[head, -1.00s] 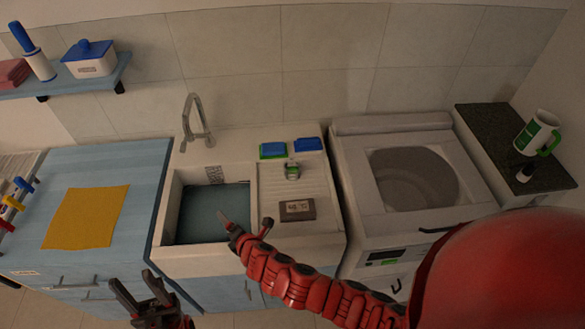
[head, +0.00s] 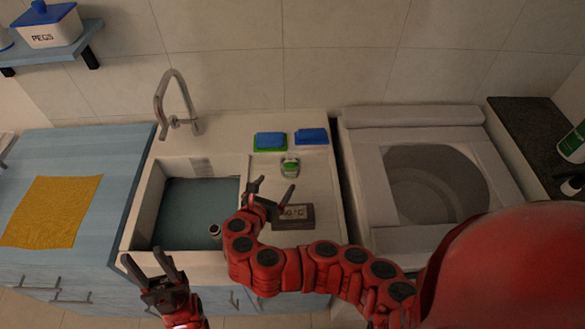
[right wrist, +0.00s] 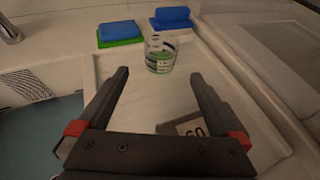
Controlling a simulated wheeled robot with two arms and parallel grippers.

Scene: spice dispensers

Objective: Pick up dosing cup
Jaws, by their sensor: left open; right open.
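My left gripper (head: 145,257) is open and empty in front of the sink's near edge.
A blue and green sponge (head: 270,141) and a blue sponge (head: 311,136) lie just behind the cup. A grey display block (head: 294,216) sits on the near drainboard, close under my right gripper. The basin (head: 198,214) is left, the faucet (head: 176,100) behind it, the washing machine (head: 430,235) right.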

